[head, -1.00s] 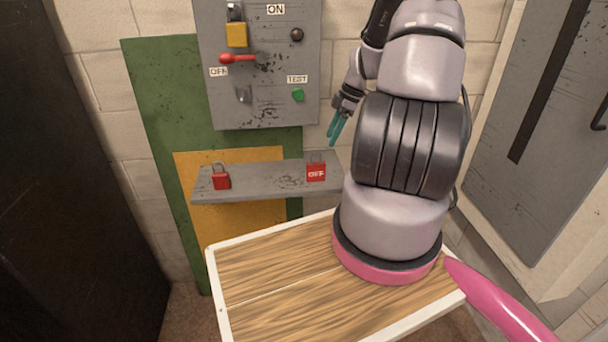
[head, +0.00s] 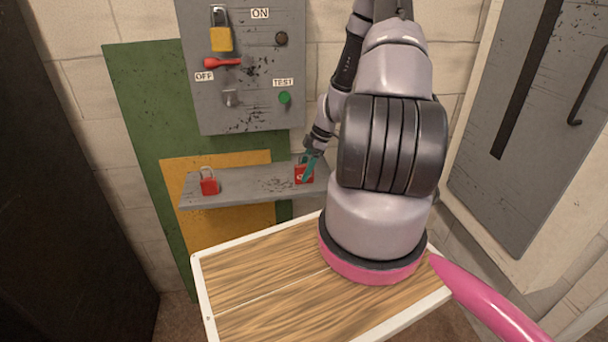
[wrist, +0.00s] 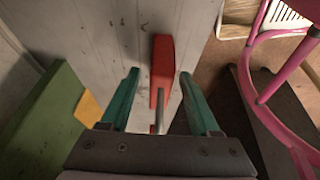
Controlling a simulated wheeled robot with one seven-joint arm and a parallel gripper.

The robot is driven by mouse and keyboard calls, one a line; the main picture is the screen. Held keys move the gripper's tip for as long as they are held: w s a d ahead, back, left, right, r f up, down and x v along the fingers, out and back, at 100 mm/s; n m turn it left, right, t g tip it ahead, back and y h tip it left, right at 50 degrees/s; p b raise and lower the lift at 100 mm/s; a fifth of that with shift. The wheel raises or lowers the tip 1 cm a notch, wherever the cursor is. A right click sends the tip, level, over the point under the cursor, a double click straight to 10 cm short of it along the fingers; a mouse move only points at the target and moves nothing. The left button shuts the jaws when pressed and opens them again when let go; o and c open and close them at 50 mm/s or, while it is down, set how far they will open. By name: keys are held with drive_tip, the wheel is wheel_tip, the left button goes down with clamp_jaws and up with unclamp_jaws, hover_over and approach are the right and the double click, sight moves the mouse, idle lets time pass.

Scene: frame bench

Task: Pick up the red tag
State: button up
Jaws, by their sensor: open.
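The red tag (head: 300,178) stands upright at the right end of the grey shelf (head: 240,189) in the head view, partly hidden by my gripper (head: 311,166). In the wrist view the red tag (wrist: 162,60) is seen from above, with its thin grey shackle pointing toward my palm. My gripper (wrist: 158,73) is open there, with one teal finger on each side of the tag. There is a visible gap on both sides, smaller on the right.
A red padlock (head: 209,185) stands at the shelf's left end. Above is a grey panel (head: 245,110) with a yellow padlock (head: 221,38), a red lever (head: 222,62) and a green button (head: 284,98). The middle of the shelf is clear.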

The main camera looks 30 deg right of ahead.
drive_tip(key=shift+a+f, duration=0.1)
drive_tip(key=shift+f, duration=0.2)
clamp_jaws()
drive_tip(key=shift+r, duration=0.1)
wheel_tip(320, 180, up, 10)
drive_tip(key=shift+f, duration=0.1)
idle(0.4)
